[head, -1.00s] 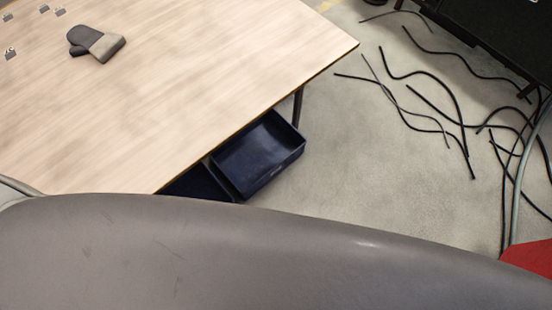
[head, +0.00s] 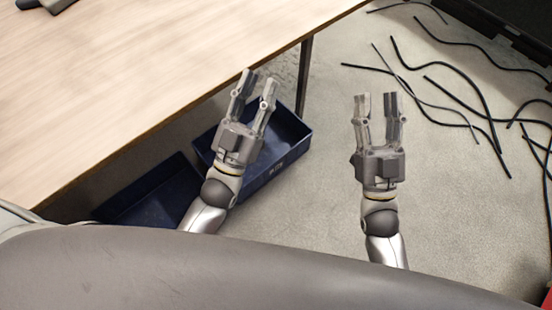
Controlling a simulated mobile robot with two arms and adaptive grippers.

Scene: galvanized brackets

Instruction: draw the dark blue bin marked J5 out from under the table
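A dark blue open bin (head: 292,153) sits on the floor at the table's edge, partly under the tabletop. A small pale label shows on its near wall, too small to read. A second dark blue bin (head: 148,192) lies to its left, further under the table, with no mark visible. My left gripper (head: 258,78) is open and empty, in front of the right-hand bin in the picture and hiding its middle; I cannot tell whether it touches. My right gripper (head: 377,98) is open and empty over the floor, to the right of that bin.
The wooden table (head: 150,70) fills the upper left, with a dark leg (head: 305,78) just behind the right-hand bin. Several black cables (head: 470,95) lie on the floor at right. Floor (head: 320,205) between the bin and my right arm is clear.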

